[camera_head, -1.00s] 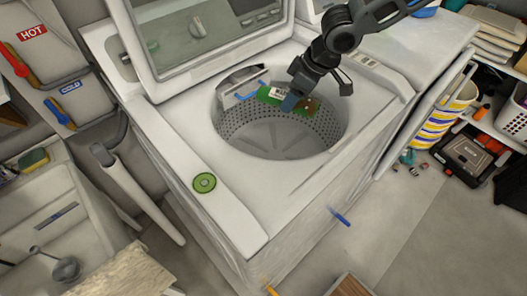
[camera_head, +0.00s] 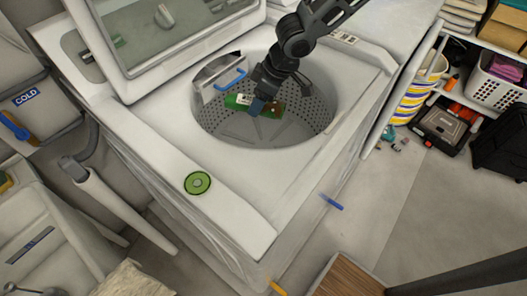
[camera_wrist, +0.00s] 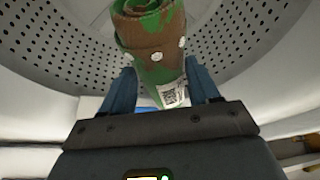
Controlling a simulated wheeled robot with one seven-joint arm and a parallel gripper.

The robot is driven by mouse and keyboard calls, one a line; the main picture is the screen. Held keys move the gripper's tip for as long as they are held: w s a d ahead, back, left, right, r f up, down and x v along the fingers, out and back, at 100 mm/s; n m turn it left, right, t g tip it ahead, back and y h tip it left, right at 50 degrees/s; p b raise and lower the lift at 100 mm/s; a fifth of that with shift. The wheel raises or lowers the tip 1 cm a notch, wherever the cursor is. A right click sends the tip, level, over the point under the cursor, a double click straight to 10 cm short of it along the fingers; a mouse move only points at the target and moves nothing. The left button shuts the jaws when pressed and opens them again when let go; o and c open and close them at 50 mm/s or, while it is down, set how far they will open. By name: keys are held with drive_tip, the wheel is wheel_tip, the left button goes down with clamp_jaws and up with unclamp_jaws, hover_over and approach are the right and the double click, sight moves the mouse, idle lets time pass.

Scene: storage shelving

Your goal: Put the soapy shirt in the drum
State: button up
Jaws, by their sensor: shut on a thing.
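The soapy shirt is a rolled green and brown cloth with whitish spots and a white printed label (camera_head: 236,103). It is over the open drum (camera_head: 215,118) of the top-loading washer, inside its rim. My gripper (camera_head: 262,103) reaches down from above and is shut on the shirt. In the wrist view the shirt (camera_wrist: 155,45) sits between the two blue fingers (camera_wrist: 158,90), with the perforated drum wall (camera_wrist: 60,45) behind it. The shirt's underside and its distance from the drum floor are hard to judge.
The washer's raised lid (camera_head: 165,45) stands behind the drum. A blue-handled part (camera_head: 230,80) is at the drum's back left rim. A sink (camera_head: 45,225) is at left, and a shelf with a white basket (camera_head: 497,80) at right.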

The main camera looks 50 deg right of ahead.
sight(275, 116)
drive_tip(key=shift+f+b, duration=2.1)
drive_tip(key=shift+f, duration=5.95)
drive_tip(key=shift+f, duration=0.6)
drive_tip(key=o, duration=1.1)
drive_tip(key=shift+o, duration=0.2)
drive_tip(key=shift+r, duration=0.3)
drive_tip(key=v, duration=1.2)
drive_tip(key=shift+r+p, duration=0.3)
